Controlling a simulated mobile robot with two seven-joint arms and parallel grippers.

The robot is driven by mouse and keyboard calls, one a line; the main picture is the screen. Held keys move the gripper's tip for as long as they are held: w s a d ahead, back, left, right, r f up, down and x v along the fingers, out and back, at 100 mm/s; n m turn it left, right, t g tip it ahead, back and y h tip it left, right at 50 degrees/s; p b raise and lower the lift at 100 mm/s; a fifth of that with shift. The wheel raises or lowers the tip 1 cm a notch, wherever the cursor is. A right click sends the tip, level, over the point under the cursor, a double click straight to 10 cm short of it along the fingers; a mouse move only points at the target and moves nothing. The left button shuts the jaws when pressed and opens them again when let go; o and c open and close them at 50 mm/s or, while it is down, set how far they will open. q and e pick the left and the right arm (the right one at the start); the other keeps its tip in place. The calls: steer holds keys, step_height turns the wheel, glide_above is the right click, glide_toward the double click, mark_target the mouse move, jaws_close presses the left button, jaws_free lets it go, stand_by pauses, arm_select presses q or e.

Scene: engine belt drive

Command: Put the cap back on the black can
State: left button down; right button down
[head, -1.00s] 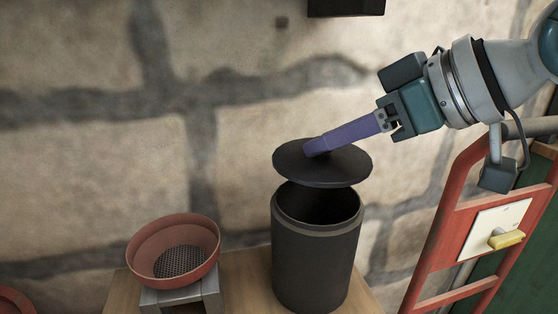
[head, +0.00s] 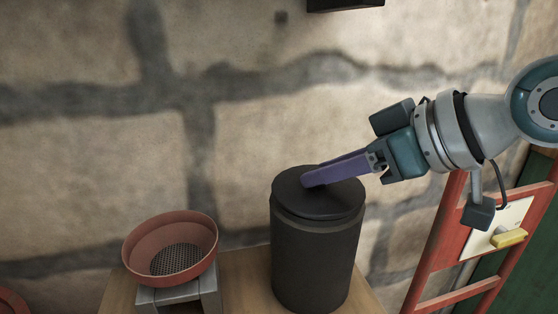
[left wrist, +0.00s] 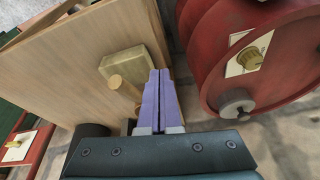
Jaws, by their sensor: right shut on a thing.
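The black can (head: 315,262) stands upright on a wooden surface in the head view. The dark round cap (head: 328,205) lies over the can's mouth and hides the opening. Its edge looks in line with the rim; I cannot tell whether it is fully seated. My right gripper (head: 308,181) comes in from the right and is shut on the cap, its purple fingers reaching to the middle of the top. The part gripped is hidden by the fingers. My left gripper (left wrist: 157,100) shows only in the left wrist view, with its purple fingers together and nothing visible between them.
A reddish bowl with a mesh bottom (head: 172,246) sits on a grey stand (head: 181,294) left of the can. A red frame (head: 441,250) stands to the right. In the left wrist view, a red drum (left wrist: 215,60) and a wooden panel (left wrist: 75,65) flank my left gripper.

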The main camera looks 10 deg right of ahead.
arm_select(q)
steer(key=shift+d, duration=0.1)
arm_select(e)
steer(key=c, duration=0.7)
jaws_free()
steer(key=shift+o, duration=0.2)
steer(key=shift+r, duration=0.15)
arm_select(q)
steer(key=shift+r, duration=0.15)
arm_select(e)
steer(key=shift+r, duration=0.35)
steer(key=p+v, duration=0.2)
steer(key=v, duration=0.9)
arm_select(q)
steer(key=shift+r, duration=0.85)
arm_select(e)
steer(key=s+f+m+g+h, duration=0.5)
steer(key=s+f+h, duration=0.1)
steer(key=s+f, duration=1)
steer(key=shift+s+a+f, duration=0.25)
steer(key=shift+s+a, duration=0.25)
steer(key=shift+s, duration=0.7)
